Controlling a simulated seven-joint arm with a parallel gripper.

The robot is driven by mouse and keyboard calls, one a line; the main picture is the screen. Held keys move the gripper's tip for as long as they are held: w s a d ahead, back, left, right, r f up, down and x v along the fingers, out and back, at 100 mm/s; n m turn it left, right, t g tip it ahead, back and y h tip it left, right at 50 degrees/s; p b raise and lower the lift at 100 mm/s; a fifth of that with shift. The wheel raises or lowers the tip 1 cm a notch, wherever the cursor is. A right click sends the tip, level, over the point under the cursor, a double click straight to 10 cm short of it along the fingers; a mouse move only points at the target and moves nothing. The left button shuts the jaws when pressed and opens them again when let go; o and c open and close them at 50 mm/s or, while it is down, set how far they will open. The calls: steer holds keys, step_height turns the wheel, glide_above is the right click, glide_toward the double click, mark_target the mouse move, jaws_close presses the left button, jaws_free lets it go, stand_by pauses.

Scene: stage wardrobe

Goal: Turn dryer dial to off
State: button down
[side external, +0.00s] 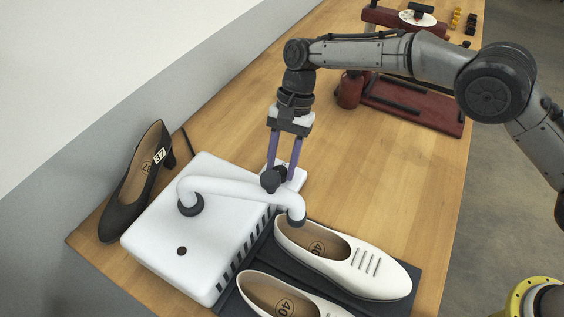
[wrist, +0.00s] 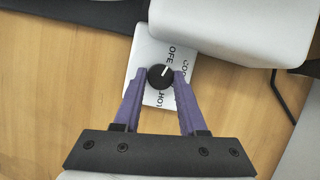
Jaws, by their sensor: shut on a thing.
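The dryer (side external: 165,240) is a white box with a curved white pipe and dark vent slots. Its dial (wrist: 160,77) is a round black knob with a white pointer line, on a small white panel (wrist: 142,62) at the dryer's far side. The pointer leans up and slightly right, towards lettering that seems to read OFF. Other lettering, partly hidden, seems to read COOL and HOT. My gripper (wrist: 161,76) has its purple fingers shut on the dial from both sides. In the side view my gripper (side external: 280,172) reaches down to it behind the pipe.
The pipe (side external: 240,188) arches close to my fingers and ends at a cream shoe (side external: 350,262) on a dark mat (side external: 424,275). A second cream shoe (side external: 262,290) lies nearer. A black heeled shoe (side external: 135,190) leans left of the dryer. Wooden table right of my gripper is clear.

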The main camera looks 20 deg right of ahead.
steer(key=shift+n, duration=0.4)
steer(key=shift+c, duration=2.3)
jaws_free()
steer(key=v, duration=1.4)
steer(key=shift+a, duration=0.2)
steer(key=shift+w, duration=0.1)
